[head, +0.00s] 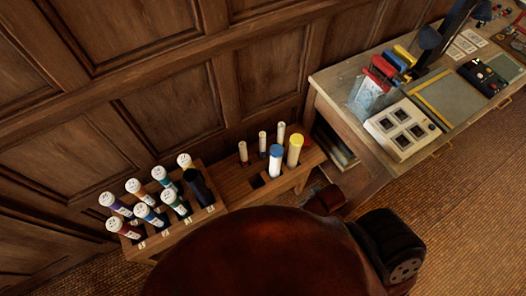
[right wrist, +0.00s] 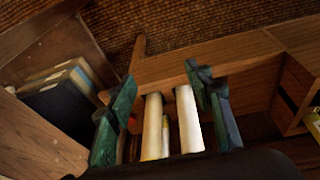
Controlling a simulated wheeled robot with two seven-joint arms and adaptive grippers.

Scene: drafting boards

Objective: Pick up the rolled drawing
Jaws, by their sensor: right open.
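In the head view, several slim pale rolls stand in a low wooden rack (head: 240,197), among them a left one (head: 243,152), a middle one (head: 262,141) and a right one (head: 280,132). A thicker blue-capped roll (head: 276,162) and a yellow-capped roll (head: 294,152) stand in front of them. In the right wrist view, my right gripper (right wrist: 161,82) is open, with two long cream rolls, left (right wrist: 152,125) and right (right wrist: 188,118), between its green fingers. Part of another roll (right wrist: 166,138) shows between them. I cannot tell contact. My left gripper is not in view.
Several labelled, coloured-capped tubes (head: 142,190) and a dark tube (head: 197,186) fill the rack's left part. A panelled wall (head: 165,105) stands close behind. A desk (head: 345,95) with a white device (head: 402,133) is at the right.

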